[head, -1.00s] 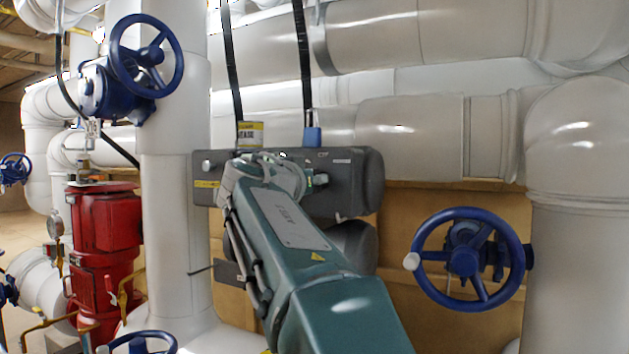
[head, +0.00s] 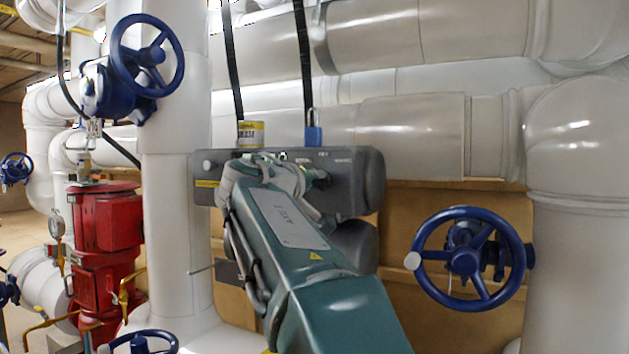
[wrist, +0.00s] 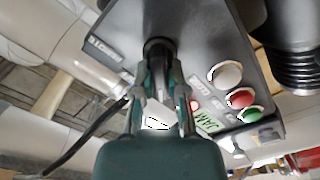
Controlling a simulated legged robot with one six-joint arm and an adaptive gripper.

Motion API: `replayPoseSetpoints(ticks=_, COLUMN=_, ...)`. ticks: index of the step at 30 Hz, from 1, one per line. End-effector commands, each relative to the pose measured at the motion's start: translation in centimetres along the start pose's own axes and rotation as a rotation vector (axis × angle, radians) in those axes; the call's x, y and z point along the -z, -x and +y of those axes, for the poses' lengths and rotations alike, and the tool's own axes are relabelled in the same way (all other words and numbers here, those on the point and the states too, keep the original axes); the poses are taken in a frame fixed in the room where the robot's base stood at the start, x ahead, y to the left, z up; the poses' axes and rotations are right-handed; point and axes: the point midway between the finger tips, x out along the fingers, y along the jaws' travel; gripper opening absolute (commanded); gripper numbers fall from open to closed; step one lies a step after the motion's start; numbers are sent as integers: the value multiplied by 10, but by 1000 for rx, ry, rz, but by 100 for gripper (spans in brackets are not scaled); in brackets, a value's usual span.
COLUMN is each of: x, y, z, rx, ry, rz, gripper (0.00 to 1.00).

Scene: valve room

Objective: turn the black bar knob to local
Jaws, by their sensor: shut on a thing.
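The black bar knob (wrist: 158,48) shows in the wrist view on the face of the dark grey control box. My gripper (wrist: 158,75) is shut on it, one finger on each side. The fingers hide part of the knob, and I cannot read which way it points. In the head view the control box (head: 352,182) hangs in front of the pipes, and my arm reaches to its face and hides the knob there.
White (wrist: 225,74), red (wrist: 240,98) and green (wrist: 250,115) buttons sit beside the knob. Blue handwheels stand at right (head: 464,260) and upper left (head: 147,68).

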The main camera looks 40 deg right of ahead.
Motion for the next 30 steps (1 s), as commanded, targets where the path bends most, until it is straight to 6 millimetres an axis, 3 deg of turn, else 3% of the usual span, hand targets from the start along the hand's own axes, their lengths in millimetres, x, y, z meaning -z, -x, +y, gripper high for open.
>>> replayPoseSetpoints(ticks=9, x=1, y=0, z=-3, rx=4, ry=133, rz=4, gripper=0)
replayPoseSetpoints(ticks=26, x=1, y=0, z=-4, rx=5, ry=162, rz=4, gripper=0)
replayPoseSetpoints(ticks=27, x=1, y=0, z=-4, rx=5, ry=162, rz=4, gripper=26)
replayPoseSetpoints(ticks=28, x=1, y=0, z=-4, rx=5, ry=162, rz=4, gripper=39)
replayPoseSetpoints(ticks=29, x=1, y=0, z=-4, rx=4, ry=162, rz=4, gripper=52)
replayPoseSetpoints(ticks=30, x=1, y=0, z=-3, rx=4, ry=162, rz=4, gripper=52)
